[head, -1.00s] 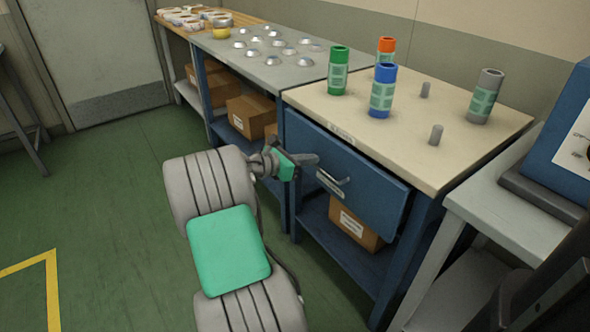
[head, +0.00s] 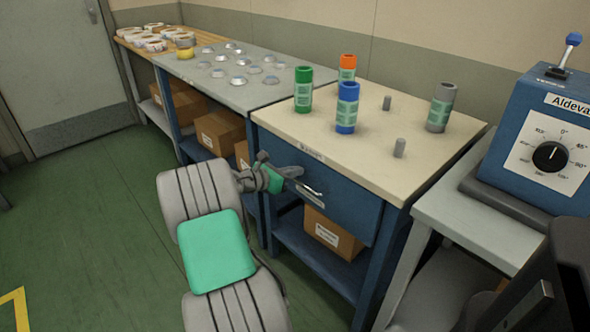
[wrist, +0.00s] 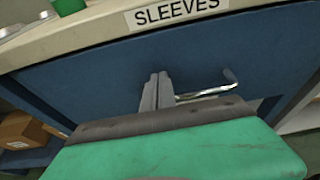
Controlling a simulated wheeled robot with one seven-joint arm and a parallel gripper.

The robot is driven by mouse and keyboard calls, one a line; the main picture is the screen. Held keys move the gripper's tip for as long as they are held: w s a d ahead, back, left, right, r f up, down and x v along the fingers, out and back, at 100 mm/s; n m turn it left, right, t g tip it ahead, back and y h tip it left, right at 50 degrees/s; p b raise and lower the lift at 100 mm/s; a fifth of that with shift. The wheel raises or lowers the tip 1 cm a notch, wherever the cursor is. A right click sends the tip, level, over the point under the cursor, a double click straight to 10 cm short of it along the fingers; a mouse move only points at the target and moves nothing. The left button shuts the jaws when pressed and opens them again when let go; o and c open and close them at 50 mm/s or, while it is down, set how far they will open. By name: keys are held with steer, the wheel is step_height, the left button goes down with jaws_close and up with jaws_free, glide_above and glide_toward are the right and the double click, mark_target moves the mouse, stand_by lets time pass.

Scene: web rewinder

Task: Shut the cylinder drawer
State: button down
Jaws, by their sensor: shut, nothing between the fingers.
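The blue drawer front (head: 345,205) sits under the cream bench top, and it fills much of the wrist view (wrist: 100,82). It looks flush or nearly flush with the bench frame; a small remaining gap cannot be ruled out. Its metal bar handle (head: 313,191) also shows in the wrist view (wrist: 222,88). My gripper (head: 299,172) is shut and empty, with its fingertips (wrist: 157,78) at the drawer front just left of the handle. Whether they touch the panel is unclear. The drawer's inside is hidden.
The bench top (head: 350,155) carries green (head: 303,90), blue (head: 347,108), orange (head: 347,67) and grey (head: 440,108) sleeves and two short pegs. A "SLEEVES" label (wrist: 178,10) is on its edge. A carton (head: 332,233) stands below. A grey table (head: 475,225) is at right.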

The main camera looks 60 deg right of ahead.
steer(key=shift+d+r, duration=0.2)
steer(key=shift+r, duration=0.05)
steer(key=shift+w+a+r+p, duration=0.1)
steer(key=shift+a+p, duration=0.1)
steer(key=shift+p, duration=0.25)
steer(key=w+a+r+m+t+y+p, duration=0.25)
steer(key=w+a+r+p, duration=0.3)
steer(key=a, duration=0.55)
steer(key=w+a+r+m+t+y+p, duration=0.2)
steer(key=w+a+r+m+t+p, duration=0.25)
steer(key=a, duration=0.65)
steer(key=w+a+r+m+t+y+p, duration=0.1)
steer(key=w+a+r+y+p, duration=0.3)
steer(key=a+p, duration=0.55)
steer(key=s+a+r+m+y+p, duration=0.1)
steer(key=s+a+r+p, duration=0.1)
steer(key=a, duration=0.6)
steer(key=s+a+r+m+y+p, duration=0.2)
steer(key=a+r, duration=0.3)
steer(key=a, duration=0.3)
steer(key=s+a+r+m+t+y+p, duration=0.1)
steer(key=a+r, duration=0.3)
steer(key=a, duration=0.5)
steer(key=shift+s+m+y+p, duration=0.45)
steer(key=shift+s+m, duration=0.15)
steer(key=shift+s, duration=0.25)
steer(key=shift+r, duration=0.1)
